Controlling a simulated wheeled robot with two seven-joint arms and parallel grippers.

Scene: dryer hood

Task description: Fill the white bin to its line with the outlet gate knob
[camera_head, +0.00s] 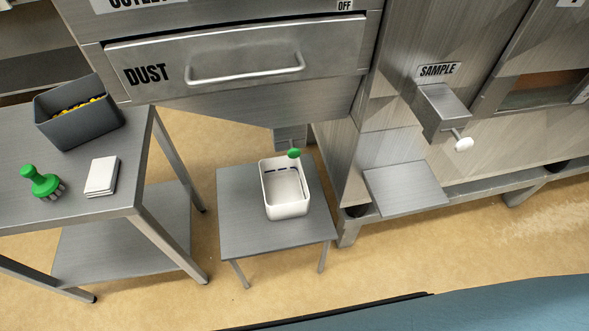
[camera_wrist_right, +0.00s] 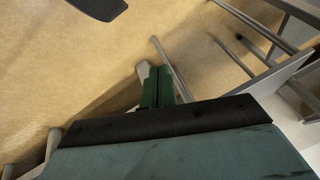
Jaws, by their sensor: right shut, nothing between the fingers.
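The white bin (camera_head: 288,211) stands upright on a low grey metal stand. Its inside looks pale and empty, with a dark dashed line on the inner far wall. The green outlet gate knob (camera_head: 294,153) sits just above the bin's far edge, in front of a metal outlet chute (camera_head: 290,135) under the hood. My right gripper (camera_wrist_right: 158,82) shows in the right wrist view with its green fingers shut and empty, over open floor. It is away from the bin and the knob. My left gripper is in neither view.
A metal table (camera_head: 105,207) at left holds a grey box (camera_head: 80,126) with yellow contents, a green brush (camera_head: 42,183) and white cards (camera_head: 101,176). A DUST drawer (camera_head: 240,72) is above the stand (camera_head: 238,225). A SAMPLE spout with a white knob (camera_head: 463,145) is at right.

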